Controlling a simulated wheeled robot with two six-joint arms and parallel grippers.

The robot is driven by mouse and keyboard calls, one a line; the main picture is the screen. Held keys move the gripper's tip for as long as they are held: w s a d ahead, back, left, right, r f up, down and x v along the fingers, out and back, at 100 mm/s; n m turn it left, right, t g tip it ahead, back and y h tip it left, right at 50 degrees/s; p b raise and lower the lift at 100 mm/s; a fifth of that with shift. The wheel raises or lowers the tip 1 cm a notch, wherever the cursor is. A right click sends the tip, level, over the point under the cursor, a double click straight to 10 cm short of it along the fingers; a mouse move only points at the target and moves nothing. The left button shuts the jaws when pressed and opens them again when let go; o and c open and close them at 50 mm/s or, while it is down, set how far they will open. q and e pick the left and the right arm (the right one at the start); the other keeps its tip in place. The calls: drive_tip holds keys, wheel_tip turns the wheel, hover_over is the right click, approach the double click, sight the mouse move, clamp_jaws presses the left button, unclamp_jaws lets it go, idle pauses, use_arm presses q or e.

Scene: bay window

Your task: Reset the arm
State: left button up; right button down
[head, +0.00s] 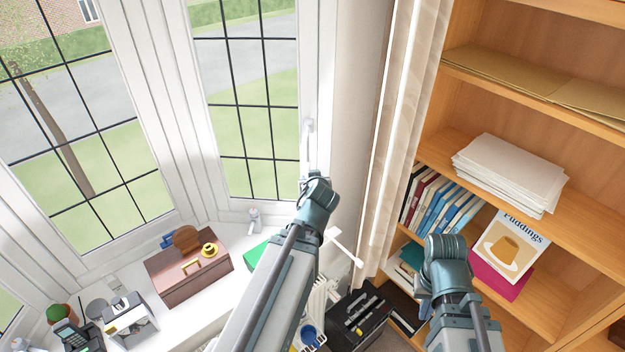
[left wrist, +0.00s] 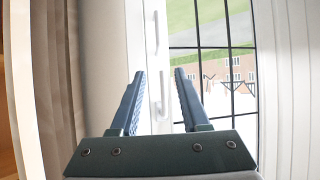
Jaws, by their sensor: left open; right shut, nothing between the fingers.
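My left arm reaches up the middle of the head view, and its wrist hides most of the gripper there. In the left wrist view my left gripper (left wrist: 158,80) is open, with nothing between its two fingers. It faces the white window frame and its handle (left wrist: 164,98). The handle also shows in the head view (head: 308,135), just above my left wrist. My right arm is folded in front of the bookshelf, at the lower right. My right gripper (head: 425,304) is shut and empty, partly hidden behind its wrist.
A wooden bookshelf (head: 482,135) stands at the right with books, a paper stack (head: 510,172) and a Puddings book (head: 510,245). A curtain (head: 400,110) hangs beside it. The white sill (head: 205,295) holds a brown box (head: 188,275), a phone (head: 70,334) and other small things.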

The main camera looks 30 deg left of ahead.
use_arm(q)
drive_tip(key=s+d+f+m+g+h+b, duration=0.2)
drive_tip(key=s+d+f+g+b, duration=0.1)
drive_tip(key=d+f+b, duration=0.65)
drive_tip(key=s+d+f+m+g+h+b, duration=0.15)
drive_tip(key=s+d+f+m+b, duration=0.3)
drive_tip(key=f, duration=0.85)
drive_tip(key=s+d+f+m+g+h+b, duration=0.1)
drive_tip(key=s+d+f+m+g+b, duration=0.3)
drive_tip(key=s+d+f+b, duration=0.5)
drive_tip(key=s+d+f+g, duration=0.1)
drive_tip(key=s+d+f, duration=0.1)
drive_tip(key=d, duration=0.2)
drive_tip(key=shift+f+g+b, duration=0.35)
drive_tip(key=shift+f, duration=0.05)
drive_tip(key=shift+h, duration=0.25)
